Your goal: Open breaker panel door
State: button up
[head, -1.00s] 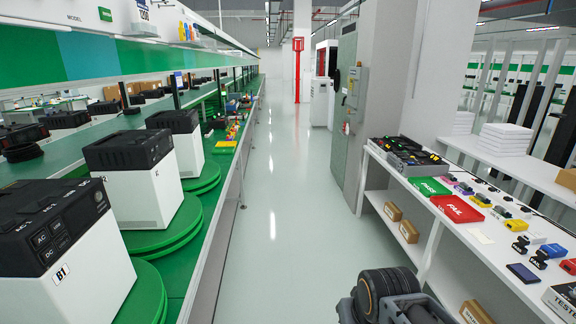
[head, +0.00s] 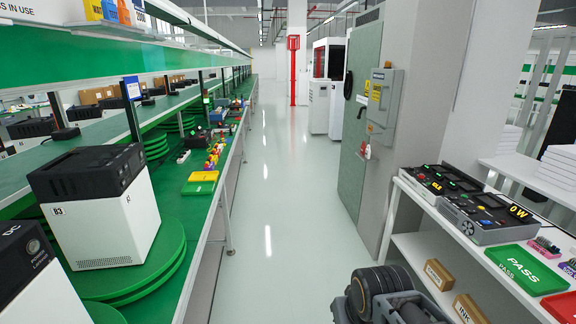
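The breaker panel (head: 384,101) looks to be the small grey box on the side of the pillar at right of centre in the head view. A yellow label shows near its left edge, and its door looks closed. It is above the floor, beside a tall grey-green cabinet (head: 361,125) with a black handle. A red and white tag hangs low on the cabinet's edge. Part of my own arm shows at the bottom centre right, but I cannot make out gripper fingers. Nothing of mine touches the panel.
A clear pale aisle (head: 268,220) runs ahead. On the left, a green line bench (head: 200,212) carries white and black units on turntables. On the right, a white shelf table (head: 424,212) holds testers and a green PASS tray (head: 524,268), standing just before the cabinet and pillar.

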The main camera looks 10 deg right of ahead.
aim_at(380, 84)
jog(key=i, duration=4.3)
jog(key=z, duration=1.05)
